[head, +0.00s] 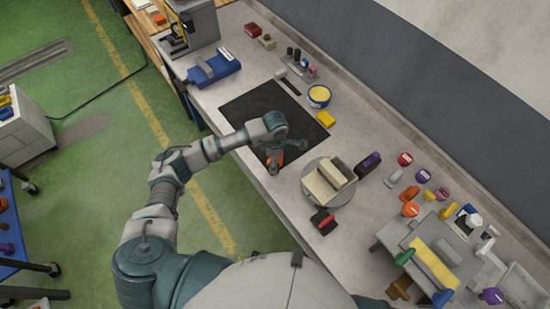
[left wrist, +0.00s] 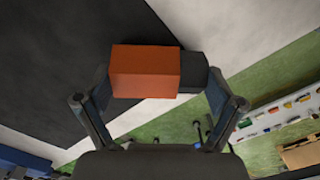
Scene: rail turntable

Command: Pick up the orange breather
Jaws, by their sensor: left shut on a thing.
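The orange breather is a block with an orange part (left wrist: 145,70) and a dark grey part (left wrist: 192,72) in the left wrist view. My left gripper (left wrist: 158,92) is shut on it, one finger at each side. I cannot tell whether the breather touches the bench. My right gripper is not in view.
A round turntable (head: 341,201) carrying beige blocks stands just right of the gripper. A red and black piece (head: 323,221) lies near the front edge. Several coloured-knob parts stand at the right.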

